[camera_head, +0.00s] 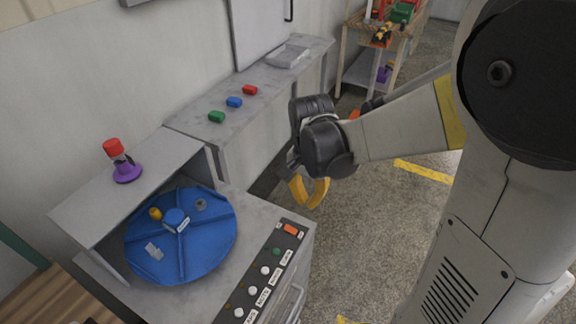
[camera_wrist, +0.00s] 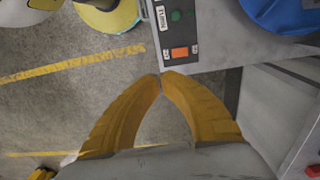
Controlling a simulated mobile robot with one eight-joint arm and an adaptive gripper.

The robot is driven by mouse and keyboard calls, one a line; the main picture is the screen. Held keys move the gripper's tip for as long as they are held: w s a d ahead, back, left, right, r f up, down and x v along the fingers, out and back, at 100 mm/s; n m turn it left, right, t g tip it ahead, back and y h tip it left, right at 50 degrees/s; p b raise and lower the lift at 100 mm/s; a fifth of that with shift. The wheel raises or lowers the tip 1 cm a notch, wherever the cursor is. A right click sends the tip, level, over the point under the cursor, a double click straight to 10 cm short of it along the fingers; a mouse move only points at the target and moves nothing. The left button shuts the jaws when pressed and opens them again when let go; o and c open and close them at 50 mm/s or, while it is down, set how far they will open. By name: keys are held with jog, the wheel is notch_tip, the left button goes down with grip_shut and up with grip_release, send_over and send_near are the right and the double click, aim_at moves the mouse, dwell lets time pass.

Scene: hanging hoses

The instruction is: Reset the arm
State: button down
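My gripper (camera_head: 310,204) has two yellow curved fingers and hangs in the air beside the right end of the grey machine. In the wrist view, the fingertips of my gripper (camera_wrist: 161,78) meet, with nothing between them. Floor shows through the gap behind the tips. My arm is bent, with the dark wrist in the middle of the head view.
The grey machine has a control panel (camera_head: 265,275) and a blue turntable (camera_head: 205,240). A red and purple object (camera_head: 124,165) stands on its shelf. A ledge holds green (camera_head: 216,117), blue (camera_head: 234,102) and red (camera_head: 249,90) blocks. A wooden cart (camera_head: 352,50) stands behind.

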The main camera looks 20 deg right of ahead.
jog(key=s+a+r+n+t+b, duration=0.2)
jog(key=s+a+r+n+t, duration=0.2)
jog(key=s+r+n+t, duration=0.3)
jog(key=shift+s+r+n, duration=0.15)
jog(key=shift+r+n, duration=1.15)
jog(key=shift+n, duration=0.1)
